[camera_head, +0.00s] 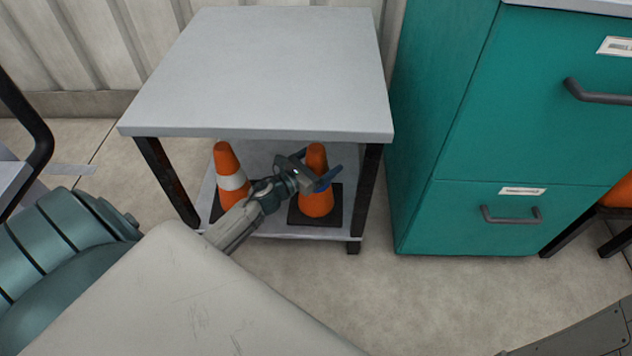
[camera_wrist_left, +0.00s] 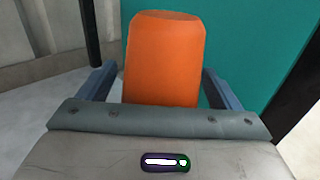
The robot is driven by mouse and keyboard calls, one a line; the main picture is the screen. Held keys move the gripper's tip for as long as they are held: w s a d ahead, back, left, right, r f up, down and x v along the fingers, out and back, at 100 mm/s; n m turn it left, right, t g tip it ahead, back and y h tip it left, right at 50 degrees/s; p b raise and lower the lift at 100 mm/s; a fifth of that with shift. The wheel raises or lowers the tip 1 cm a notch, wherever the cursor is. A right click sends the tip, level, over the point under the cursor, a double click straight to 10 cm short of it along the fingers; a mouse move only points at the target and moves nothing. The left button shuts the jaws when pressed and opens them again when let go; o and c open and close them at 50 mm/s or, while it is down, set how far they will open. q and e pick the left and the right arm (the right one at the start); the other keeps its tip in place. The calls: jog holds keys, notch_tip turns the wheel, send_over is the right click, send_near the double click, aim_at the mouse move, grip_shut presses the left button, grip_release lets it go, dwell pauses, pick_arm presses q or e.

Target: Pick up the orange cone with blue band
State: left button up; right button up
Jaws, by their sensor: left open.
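An orange cone (camera_head: 317,203) on a dark square base stands on the lower shelf of the small table, at the right. My left gripper (camera_head: 322,177) is open, with its blue fingers at this cone's upper part, covering its middle. No blue band can be made out there. In the left wrist view the orange cone top (camera_wrist_left: 165,60) lies between the two spread fingers of the left gripper (camera_wrist_left: 160,86), with a gap showing beside it. The cone's lower part is hidden by the gripper body. My right gripper is not in view.
A second orange cone with a white band (camera_head: 232,183) stands on the same shelf, left of my gripper. The grey table top (camera_head: 270,75) overhangs the shelf, with dark legs at its corners. A teal drawer cabinet (camera_head: 480,130) stands close at the right.

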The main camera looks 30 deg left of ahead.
pick_arm(q)
jog(key=c, duration=1.7)
jog(key=shift+c, duration=0.2)
jog(key=shift+r, duration=0.15)
